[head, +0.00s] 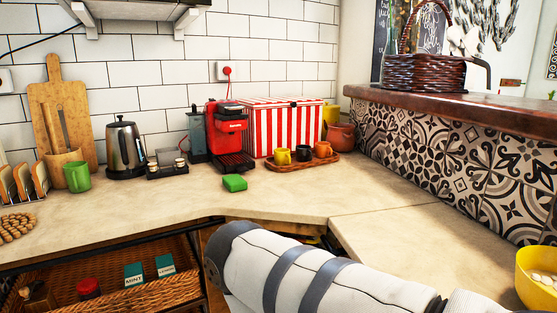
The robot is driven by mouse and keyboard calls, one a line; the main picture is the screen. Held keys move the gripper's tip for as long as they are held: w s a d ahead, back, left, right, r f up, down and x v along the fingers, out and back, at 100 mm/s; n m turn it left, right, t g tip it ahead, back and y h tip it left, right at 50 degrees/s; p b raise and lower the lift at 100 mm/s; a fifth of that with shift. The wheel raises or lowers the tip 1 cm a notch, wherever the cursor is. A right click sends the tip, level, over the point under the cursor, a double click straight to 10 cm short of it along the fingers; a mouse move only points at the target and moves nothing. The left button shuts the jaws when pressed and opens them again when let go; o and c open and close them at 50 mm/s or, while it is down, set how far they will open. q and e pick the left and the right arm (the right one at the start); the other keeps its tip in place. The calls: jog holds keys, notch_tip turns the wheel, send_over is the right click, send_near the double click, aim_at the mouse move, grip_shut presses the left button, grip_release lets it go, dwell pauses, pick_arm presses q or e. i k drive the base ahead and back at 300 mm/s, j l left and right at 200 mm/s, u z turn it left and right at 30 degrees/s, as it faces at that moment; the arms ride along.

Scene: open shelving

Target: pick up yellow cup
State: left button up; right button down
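The yellow cup (282,157) stands upright at the left end of a small wooden tray (334,160) on the back counter. A dark cup (303,153) and an orange cup (323,149) stand to its right on the same tray. One of my white arms reaches in from the bottom right across the foreground, well apart from the cup. No gripper fingers show, so neither gripper can be seen.
A striped box (285,126) stands behind the tray. A kettle (124,147) and green mug (77,176) are left. The counter (300,200) before the tray is clear. A yellow bowl (538,290) is at right.

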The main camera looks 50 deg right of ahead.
aim_at(282, 157)
jog(key=i+j+z, duration=0.1)
jog(key=z, duration=0.35)
jog(key=i+j+z, duration=0.2)
jog(key=z, duration=0.25)
jog(key=i+j+z, duration=0.15)
jog(key=z, duration=0.35)
jog(key=j+z, duration=0.3)
jog(key=z, duration=0.15)
jog(key=j+z, duration=0.3)
jog(key=z, duration=0.15)
jog(key=j+z, duration=0.3)
jog(key=z, duration=0.15)
jog(key=j+z, duration=0.3)
jog(key=z, duration=0.2)
